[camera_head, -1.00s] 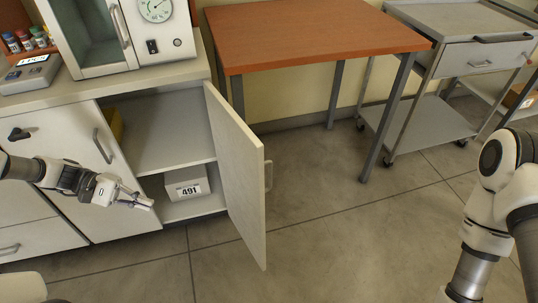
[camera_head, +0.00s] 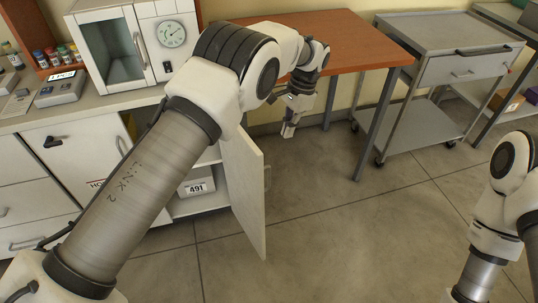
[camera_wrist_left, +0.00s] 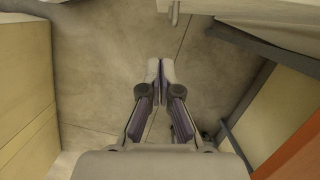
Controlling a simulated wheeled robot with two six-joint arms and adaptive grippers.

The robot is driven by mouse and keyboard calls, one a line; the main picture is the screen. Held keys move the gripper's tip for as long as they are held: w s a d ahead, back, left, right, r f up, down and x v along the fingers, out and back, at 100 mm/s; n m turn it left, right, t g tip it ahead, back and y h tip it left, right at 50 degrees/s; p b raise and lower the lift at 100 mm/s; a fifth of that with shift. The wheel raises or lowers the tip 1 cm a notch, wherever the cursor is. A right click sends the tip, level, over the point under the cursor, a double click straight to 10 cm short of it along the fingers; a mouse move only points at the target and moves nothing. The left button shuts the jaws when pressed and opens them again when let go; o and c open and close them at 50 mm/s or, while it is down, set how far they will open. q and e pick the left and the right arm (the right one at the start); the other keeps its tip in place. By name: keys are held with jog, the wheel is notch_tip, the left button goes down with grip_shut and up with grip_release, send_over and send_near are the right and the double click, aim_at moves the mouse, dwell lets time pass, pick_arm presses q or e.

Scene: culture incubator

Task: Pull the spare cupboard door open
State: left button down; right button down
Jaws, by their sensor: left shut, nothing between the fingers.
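The spare cupboard door (camera_head: 246,196) stands swung out from the white cabinet in the head view. Its pull handle (camera_head: 267,178) is on the door's right-hand face. My left gripper (camera_head: 287,132) is shut and empty, pointing down past the door's right side, in front of the wooden-topped table. It is above and apart from the handle. My left arm crosses in front of the cabinet and hides part of the opening. In the left wrist view the shut fingertips (camera_wrist_left: 154,72) point over bare floor. My right gripper is out of view.
A box marked 491 (camera_head: 196,186) sits inside the cupboard. The wooden-topped table (camera_head: 365,45) stands right of the door, with its legs near my left gripper. A grey trolley (camera_head: 440,105) is further right. The floor in front is clear.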

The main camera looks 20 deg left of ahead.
pick_arm(q)
jog(key=s+a+f+p, duration=0.2)
jog(key=s+a+f, duration=0.2)
jog(key=f, duration=0.4)
jog(key=shift+s+f, duration=0.35)
